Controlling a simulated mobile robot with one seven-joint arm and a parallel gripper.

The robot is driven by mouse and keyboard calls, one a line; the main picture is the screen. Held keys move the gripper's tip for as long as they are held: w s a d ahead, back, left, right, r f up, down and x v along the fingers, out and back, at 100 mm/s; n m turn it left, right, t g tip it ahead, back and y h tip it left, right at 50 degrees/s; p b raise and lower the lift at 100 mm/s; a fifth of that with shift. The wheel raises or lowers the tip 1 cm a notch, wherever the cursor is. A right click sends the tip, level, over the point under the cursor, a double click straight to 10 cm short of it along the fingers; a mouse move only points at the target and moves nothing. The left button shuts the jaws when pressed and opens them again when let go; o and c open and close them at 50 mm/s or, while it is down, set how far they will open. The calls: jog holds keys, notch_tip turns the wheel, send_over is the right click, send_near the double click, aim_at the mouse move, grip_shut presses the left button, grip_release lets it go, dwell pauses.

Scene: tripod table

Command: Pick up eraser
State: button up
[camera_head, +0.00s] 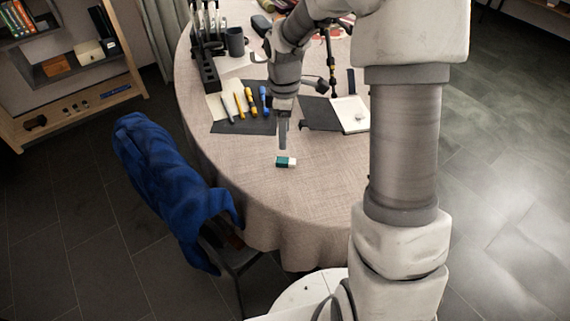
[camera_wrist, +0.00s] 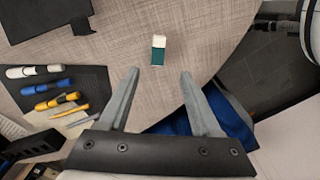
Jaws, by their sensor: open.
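The eraser (camera_head: 286,162) is a small green and white block lying on the beige cloth of the round table (camera_head: 310,195), near the table's front part. In the wrist view the eraser (camera_wrist: 158,50) lies ahead of the fingertips, roughly midway between them, white end away and green end nearer. My gripper (camera_wrist: 159,72) is open and empty, its two grey fingers apart. In the head view my gripper (camera_head: 283,135) is just behind the eraser and appears above the table. Nothing hides the eraser.
Several pens and markers (camera_head: 240,103) lie on a dark mat left of my gripper. A notebook (camera_head: 350,114) lies to the right. A blue cloth (camera_head: 165,175) hangs over a chair at the table's left edge. The cloth around the eraser is clear.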

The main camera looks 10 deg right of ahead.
send_over(287, 160)
jog(key=f, duration=0.3)
jog(key=f+b, duration=0.1)
jog(key=f, duration=0.1)
jog(key=shift+a, duration=0.35)
jog(key=shift+d+f+b, duration=0.2)
jog(key=shift+f+b, duration=0.2)
jog(key=shift+f, duration=0.95)
jog(key=shift+d+f+b, duration=0.2)
jog(key=shift+f+b, duration=0.15)
jog(key=shift+f, duration=0.95)
grip_shut()
